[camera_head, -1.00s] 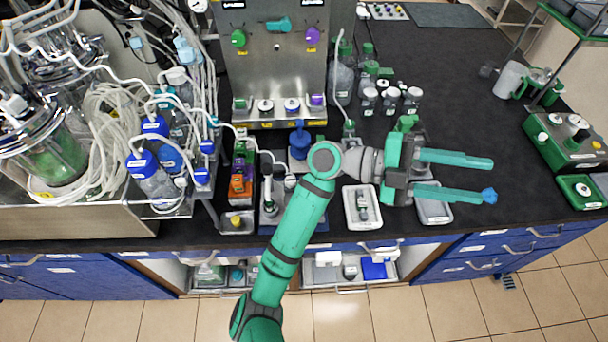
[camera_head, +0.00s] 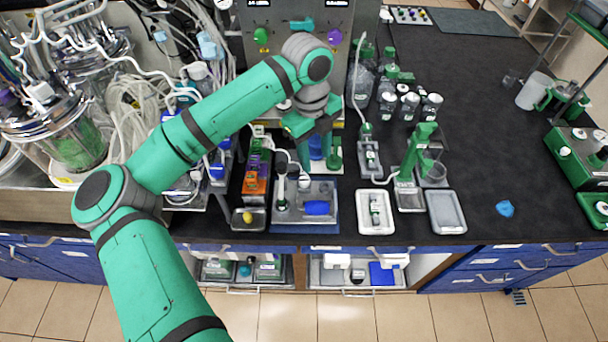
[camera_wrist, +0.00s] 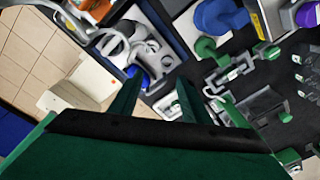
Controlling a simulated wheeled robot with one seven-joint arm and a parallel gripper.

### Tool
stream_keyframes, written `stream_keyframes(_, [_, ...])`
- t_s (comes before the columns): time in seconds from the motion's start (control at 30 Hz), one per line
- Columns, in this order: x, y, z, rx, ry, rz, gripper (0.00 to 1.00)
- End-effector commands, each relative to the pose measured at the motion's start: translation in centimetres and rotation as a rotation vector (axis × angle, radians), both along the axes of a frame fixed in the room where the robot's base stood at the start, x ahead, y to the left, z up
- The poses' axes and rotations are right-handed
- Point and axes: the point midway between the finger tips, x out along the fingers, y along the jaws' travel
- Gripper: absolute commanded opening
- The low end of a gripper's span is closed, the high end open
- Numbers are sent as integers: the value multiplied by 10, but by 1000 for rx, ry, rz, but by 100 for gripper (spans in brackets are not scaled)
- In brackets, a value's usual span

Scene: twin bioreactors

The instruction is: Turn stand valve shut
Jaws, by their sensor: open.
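No part is clearly marked as the stand valve, and I cannot tell its setting. A blue upright fitting (camera_head: 316,147) and a green one (camera_head: 335,153) stand below the steel panel, partly behind my gripper. In the wrist view the blue fitting (camera_wrist: 220,17) and a green rounded fitting (camera_wrist: 212,50) show at the upper right. My gripper (camera_wrist: 157,92) is open, pointing down beside them above a small tray station (camera_head: 290,212). Nothing is held.
A green clamp stand (camera_head: 415,155) stands right of my gripper, near a white tray (camera_head: 376,226) and a grey tray (camera_head: 446,224). An orange rack (camera_head: 255,180) is close on the left. Capped bottles (camera_head: 409,106) stand behind. The right benchtop is mostly clear around a blue lump (camera_head: 505,208).

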Motion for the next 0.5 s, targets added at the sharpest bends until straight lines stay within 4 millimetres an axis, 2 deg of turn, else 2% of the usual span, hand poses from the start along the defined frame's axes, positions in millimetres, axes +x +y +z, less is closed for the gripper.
stream_keyframes(0.03, [4,12,3,38,-9,23,43])
stream_keyframes(0.1, [7,23,6,72,-14,47,43])
stream_keyframes(0.27, [8,31,0,96,-17,64,43])
stream_keyframes(0.5, [8,30,-37,91,-16,63,43])
